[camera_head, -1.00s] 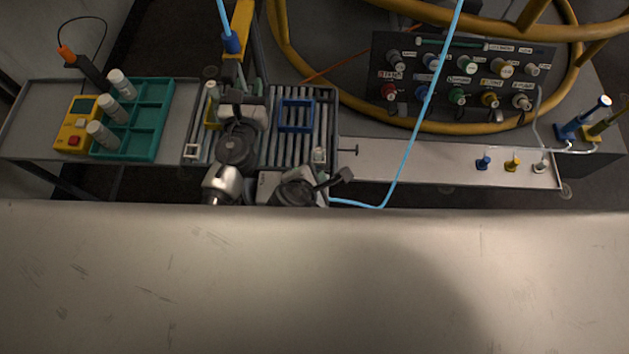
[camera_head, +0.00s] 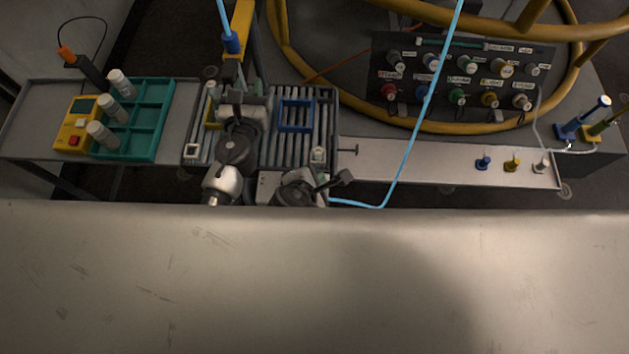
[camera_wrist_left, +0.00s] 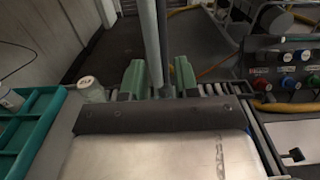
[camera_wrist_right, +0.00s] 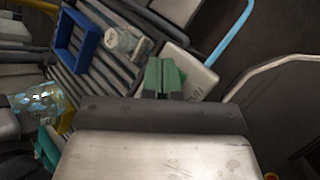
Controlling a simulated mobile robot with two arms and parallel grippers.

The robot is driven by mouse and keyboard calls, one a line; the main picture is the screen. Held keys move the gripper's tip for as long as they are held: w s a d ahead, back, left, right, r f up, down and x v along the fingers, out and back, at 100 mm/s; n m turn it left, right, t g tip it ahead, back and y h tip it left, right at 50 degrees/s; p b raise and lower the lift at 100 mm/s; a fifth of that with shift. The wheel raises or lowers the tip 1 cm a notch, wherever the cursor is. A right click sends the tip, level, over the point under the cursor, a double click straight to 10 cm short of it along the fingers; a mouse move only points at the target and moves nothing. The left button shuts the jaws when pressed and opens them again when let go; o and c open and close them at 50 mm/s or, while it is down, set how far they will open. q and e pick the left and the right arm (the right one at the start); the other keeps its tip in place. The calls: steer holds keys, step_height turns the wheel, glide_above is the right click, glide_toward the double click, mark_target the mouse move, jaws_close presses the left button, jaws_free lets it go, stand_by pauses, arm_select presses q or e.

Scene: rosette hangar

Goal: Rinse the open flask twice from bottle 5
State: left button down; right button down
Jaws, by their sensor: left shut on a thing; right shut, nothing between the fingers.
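My left gripper (camera_head: 250,82) is over the left part of the roller rack. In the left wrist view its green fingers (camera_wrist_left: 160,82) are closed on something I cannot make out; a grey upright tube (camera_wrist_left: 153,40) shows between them. A pale-topped clear vessel (camera_wrist_left: 90,88) stands just left of them. A clear glass vessel (camera_wrist_right: 40,103) also shows in the right wrist view. My right gripper (camera_wrist_right: 165,76) is shut and empty beside a white-topped item (camera_wrist_right: 125,42) on the rack. Several white-capped bottles (camera_head: 112,108) are at the teal tray; their numbers are unreadable.
The teal tray (camera_head: 143,130) and a yellow meter (camera_head: 76,125) are on the left table. A blue frame (camera_head: 296,116) lies on the roller rack (camera_head: 268,150). A light blue hose (camera_head: 408,150) hangs at right. A valve panel (camera_head: 460,75) stands behind the right shelf.

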steer(key=shift+f, duration=0.45)
stand_by(1.4)
steer(key=shift+r, duration=0.85)
steer(key=shift+r, duration=0.1)
steer(key=shift+r, duration=2.45)
step_height(320, 180, up, 6)
